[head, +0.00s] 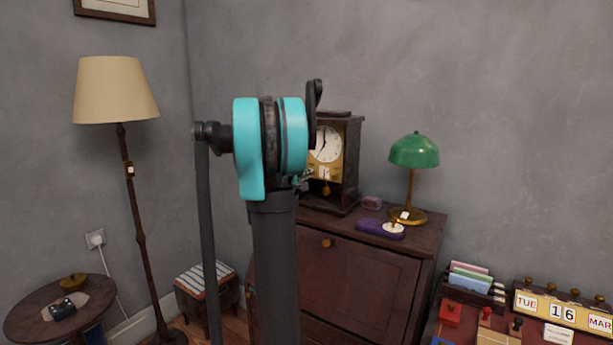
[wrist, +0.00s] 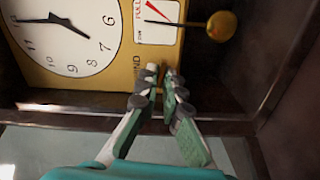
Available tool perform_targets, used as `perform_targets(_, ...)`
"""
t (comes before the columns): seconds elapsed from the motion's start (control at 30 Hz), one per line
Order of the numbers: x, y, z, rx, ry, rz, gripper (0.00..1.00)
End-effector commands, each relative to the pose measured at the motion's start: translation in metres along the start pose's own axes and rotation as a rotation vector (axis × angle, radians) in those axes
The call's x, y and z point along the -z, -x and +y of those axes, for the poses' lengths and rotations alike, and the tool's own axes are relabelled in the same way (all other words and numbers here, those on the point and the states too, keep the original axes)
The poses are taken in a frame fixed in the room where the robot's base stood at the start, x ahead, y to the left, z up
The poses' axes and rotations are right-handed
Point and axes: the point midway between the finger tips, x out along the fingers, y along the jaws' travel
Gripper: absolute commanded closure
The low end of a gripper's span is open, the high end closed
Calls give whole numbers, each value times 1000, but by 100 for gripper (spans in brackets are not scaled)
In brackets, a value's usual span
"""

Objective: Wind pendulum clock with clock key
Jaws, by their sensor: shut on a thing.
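The pendulum clock (head: 345,160) stands on the dark wooden cabinet, partly hidden behind my arm. In the wrist view its white dial (wrist: 65,35) is at upper left, beside a brass plate with a small red-and-white indicator, and the round brass pendulum bob (wrist: 221,26) is at upper right. My gripper (wrist: 163,75) is at the edge of the brass plate, its fingertips close together. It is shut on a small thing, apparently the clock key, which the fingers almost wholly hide. I cannot tell whether it touches the plate. In the head view my gripper (head: 303,181) is mostly hidden by my arm.
A green lamp (head: 413,152) and a purple holder (head: 376,229) stand right of the clock on the cabinet (head: 350,270). A floor lamp (head: 116,90) and round table (head: 40,292) are at left. A calendar block (head: 562,310) is at lower right.

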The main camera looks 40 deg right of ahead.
Motion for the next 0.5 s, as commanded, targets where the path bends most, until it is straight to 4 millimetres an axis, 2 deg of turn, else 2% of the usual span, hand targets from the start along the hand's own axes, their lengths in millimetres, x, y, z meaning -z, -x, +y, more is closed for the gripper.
perform_targets(0.47,-2,1,-1,2,-17,-3,100)
perform_targets(0.5,-2,1,-1,2,-17,-3,91)
